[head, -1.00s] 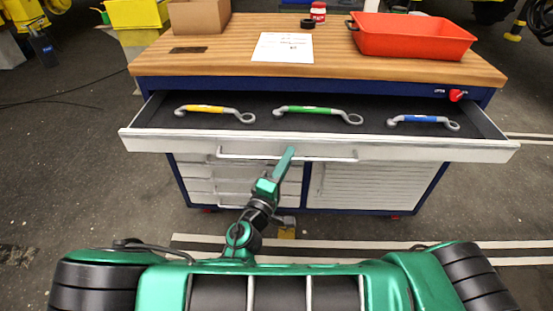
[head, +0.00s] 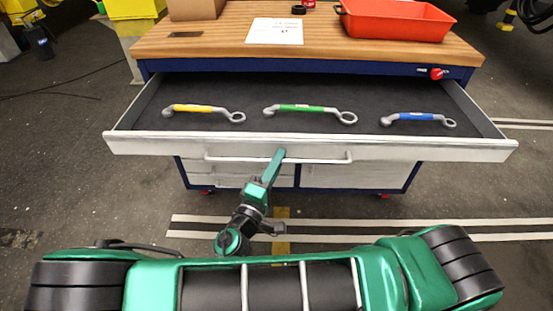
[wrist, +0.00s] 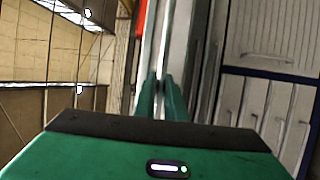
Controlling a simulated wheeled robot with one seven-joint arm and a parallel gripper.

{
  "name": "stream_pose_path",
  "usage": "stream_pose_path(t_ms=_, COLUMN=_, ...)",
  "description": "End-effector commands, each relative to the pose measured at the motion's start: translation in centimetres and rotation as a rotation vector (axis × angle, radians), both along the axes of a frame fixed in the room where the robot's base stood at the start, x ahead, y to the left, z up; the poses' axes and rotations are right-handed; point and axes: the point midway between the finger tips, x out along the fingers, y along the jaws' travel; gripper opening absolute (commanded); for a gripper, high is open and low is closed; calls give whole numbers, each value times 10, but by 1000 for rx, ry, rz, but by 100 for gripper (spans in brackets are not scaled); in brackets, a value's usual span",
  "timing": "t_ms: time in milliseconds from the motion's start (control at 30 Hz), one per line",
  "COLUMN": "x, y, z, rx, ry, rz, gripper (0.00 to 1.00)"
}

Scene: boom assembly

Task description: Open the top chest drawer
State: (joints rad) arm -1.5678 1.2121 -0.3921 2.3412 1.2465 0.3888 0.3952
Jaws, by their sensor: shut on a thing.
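The top chest drawer (head: 350,92) is pulled well out of the blue chest, and its dark liner shows. A long bar handle (head: 320,160) runs across the middle of its pale front (head: 440,152). My gripper (head: 280,154) is at the handle, a little right of its left half, and is shut on it. In the wrist view, my two green fingers (wrist: 161,97) close together on the pale bar. The exact contact is hard to see in the head view. Wrenches with yellow (head: 194,109), green (head: 301,108) and blue (head: 415,117) grips lie in the drawer.
The wooden top (head: 220,45) holds a red tray (head: 395,22), a white sheet (head: 275,31) and a cardboard box (head: 196,9). A red knob (head: 437,73) sits on the chest's right. Open floor (head: 90,190) lies around, with pale floor stripes.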

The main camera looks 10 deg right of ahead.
Motion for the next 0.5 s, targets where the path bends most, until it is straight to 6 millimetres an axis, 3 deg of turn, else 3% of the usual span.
stream_pose_path(t_ms=167, x=0, y=3, z=-4, rx=4, ry=10, rz=7, gripper=0)
stream_pose_path(t_ms=200, x=0, y=3, z=-4, rx=4, ry=10, rz=7, gripper=20)
stream_pose_path(t_ms=267, x=0, y=2, z=-4, rx=3, ry=8, rz=6, gripper=29)
stream_pose_path(t_ms=500, x=0, y=1, z=-2, rx=2, ry=3, rz=2, gripper=29)
